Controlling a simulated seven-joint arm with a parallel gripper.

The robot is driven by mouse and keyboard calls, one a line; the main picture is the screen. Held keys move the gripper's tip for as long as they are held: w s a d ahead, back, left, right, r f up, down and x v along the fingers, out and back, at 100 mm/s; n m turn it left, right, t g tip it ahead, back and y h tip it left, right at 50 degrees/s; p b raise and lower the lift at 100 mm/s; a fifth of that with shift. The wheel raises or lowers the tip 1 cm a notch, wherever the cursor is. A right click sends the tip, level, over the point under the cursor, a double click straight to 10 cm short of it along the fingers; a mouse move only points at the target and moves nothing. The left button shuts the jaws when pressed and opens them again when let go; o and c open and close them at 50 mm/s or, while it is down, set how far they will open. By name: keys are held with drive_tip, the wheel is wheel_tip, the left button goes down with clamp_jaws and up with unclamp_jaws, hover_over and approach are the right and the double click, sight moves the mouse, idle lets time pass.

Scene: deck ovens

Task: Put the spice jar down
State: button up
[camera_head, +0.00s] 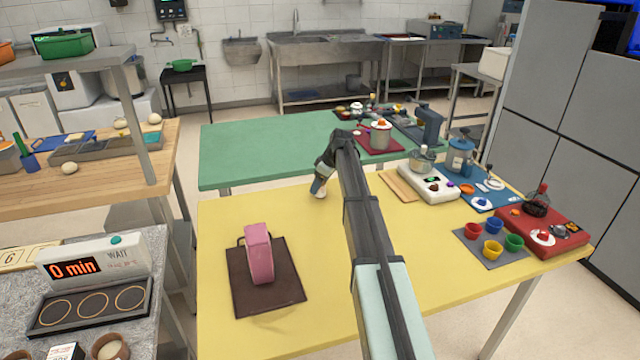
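My arm reaches away over the yellow table (300,327), and my gripper (323,176) is near its far edge. The fingers are small and partly hidden. I cannot tell whether the jar's lower end touches the yellow top.
A pink upright thing (259,254) stands on a dark brown mat (286,296) at front left. Coloured cups (492,250), a red tray (565,247) and a white scale (447,192) occupy the right. The green table (250,150) adjoins behind.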

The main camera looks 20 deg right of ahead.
drive_tip(key=shift+o, duration=0.2)
drive_tip(key=shift+r, duration=0.1)
drive_tip(key=v, duration=1.2)
